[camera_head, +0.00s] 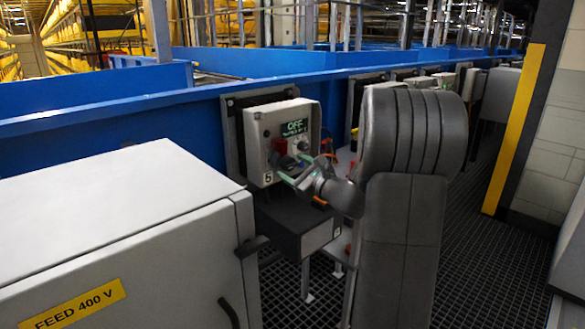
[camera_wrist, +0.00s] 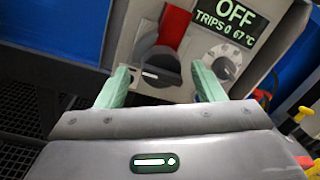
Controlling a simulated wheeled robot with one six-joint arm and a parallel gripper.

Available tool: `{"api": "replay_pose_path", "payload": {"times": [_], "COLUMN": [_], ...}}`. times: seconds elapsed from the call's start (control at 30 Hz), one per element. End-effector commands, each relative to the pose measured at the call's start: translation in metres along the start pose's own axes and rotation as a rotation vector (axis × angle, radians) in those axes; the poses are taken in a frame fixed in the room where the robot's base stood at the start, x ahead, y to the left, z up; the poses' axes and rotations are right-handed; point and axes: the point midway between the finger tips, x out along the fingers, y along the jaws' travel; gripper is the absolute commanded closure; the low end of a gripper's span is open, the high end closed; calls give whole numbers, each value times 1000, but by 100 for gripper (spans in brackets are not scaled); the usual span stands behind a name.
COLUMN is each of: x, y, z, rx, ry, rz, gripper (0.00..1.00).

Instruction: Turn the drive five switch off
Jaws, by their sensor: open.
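The drive five box (camera_head: 258,150) is a pale grey enclosure marked "5" on the blue conveyor side. Its display (camera_head: 295,127) reads OFF; in the wrist view the display (camera_wrist: 236,20) reads "OFF" and "TRIPS 0 67 °C". The switch (camera_wrist: 158,68) is a black rotary knob with a pale mark, below a red part (camera_wrist: 175,27). A white dial (camera_wrist: 222,62) sits to its right. My gripper (camera_head: 296,168) is in front of the box's lower face. In the wrist view my gripper (camera_wrist: 160,85) is open, its pale green fingers apart to either side below the knob. Contact cannot be told.
A large grey cabinet (camera_head: 100,220) marked "FEED 400 V" stands at the front left. A dark box (camera_head: 300,225) sits below the drive. More drive boxes (camera_head: 420,82) line the conveyor behind my arm. A yellow-edged pillar (camera_head: 515,130) stands right, with grating floor (camera_head: 480,250) before it.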

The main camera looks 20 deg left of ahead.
Motion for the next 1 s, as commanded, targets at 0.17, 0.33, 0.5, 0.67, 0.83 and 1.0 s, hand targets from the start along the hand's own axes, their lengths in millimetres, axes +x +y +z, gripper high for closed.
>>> {"api": "replay_pose_path", "payload": {"times": [0.17,0.33,0.5,0.67,0.83,1.0], "x": [-35,-76,-108,-124,-129,-129], "y": [-2,-1,0,0,1,1], "z": [1,1,1,0,0,0], "rx": [0,2,1,1,0,0], "ry": [3,3,2,1,0,0], "rz": [-4,-3,-2,-1,2,2], "gripper": [38,38,38,38,38,38]}}
